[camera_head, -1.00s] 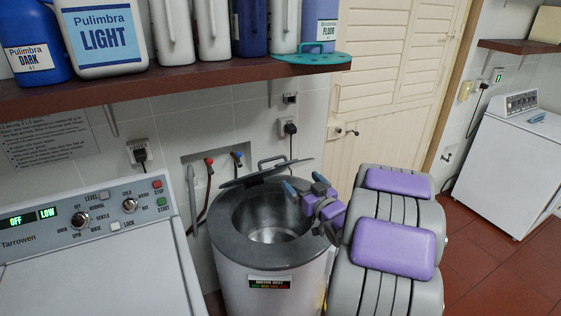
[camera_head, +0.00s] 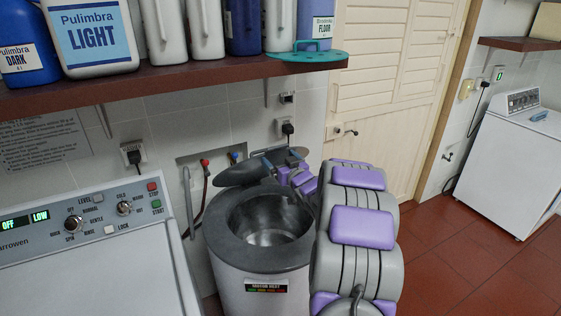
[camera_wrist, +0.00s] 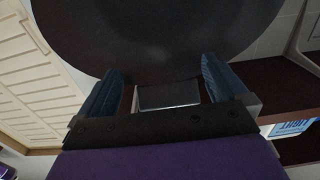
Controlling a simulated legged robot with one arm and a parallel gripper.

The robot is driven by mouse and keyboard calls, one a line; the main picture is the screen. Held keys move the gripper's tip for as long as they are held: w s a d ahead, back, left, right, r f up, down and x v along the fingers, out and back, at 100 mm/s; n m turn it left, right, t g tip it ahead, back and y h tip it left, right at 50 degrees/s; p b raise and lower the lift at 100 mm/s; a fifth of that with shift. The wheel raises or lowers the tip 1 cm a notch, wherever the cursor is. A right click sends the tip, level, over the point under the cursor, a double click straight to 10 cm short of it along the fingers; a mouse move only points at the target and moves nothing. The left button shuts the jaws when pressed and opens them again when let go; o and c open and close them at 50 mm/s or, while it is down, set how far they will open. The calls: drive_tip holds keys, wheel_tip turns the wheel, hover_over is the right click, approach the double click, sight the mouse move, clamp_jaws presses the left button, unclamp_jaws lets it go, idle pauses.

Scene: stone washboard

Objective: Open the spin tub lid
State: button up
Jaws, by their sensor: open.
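The spin tub (camera_head: 262,255) is a grey cylinder with a dark rim, its steel inside visible from above. Its dark round lid (camera_head: 240,173) is raised and tilted at the back of the opening, partly hidden by my gripper. My gripper (camera_head: 281,163), with blue fingers, is at the lid's right side, behind the opening. In the wrist view the lid (camera_wrist: 155,35) fills the upper middle as a dark disc. My open gripper (camera_wrist: 165,88) has its fingers either side of a small grey block, perhaps the lid's handle; contact is unclear.
A brown shelf (camera_head: 150,93) with bottles and a teal tray (camera_head: 307,57) hangs above the tub. A washing machine (camera_head: 90,265) stands close on the left. Taps and hoses are on the wall behind. A white machine (camera_head: 505,160) stands far right, with open red floor before it.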

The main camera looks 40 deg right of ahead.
drive_tip(key=shift+d, duration=0.2)
drive_tip(key=shift+a, duration=0.25)
drive_tip(key=shift+a+r, duration=0.15)
drive_tip(key=shift+a, duration=0.15)
drive_tip(key=shift+c, duration=1.3)
drive_tip(key=c, duration=0.3)
drive_tip(key=shift+d, duration=0.45)
drive_tip(key=c, duration=0.6)
drive_tip(key=shift+a, duration=0.35)
clamp_jaws()
drive_tip(key=shift+d, duration=0.1)
drive_tip(key=shift+d, duration=0.1)
drive_tip(key=c, duration=0.7)
unclamp_jaws()
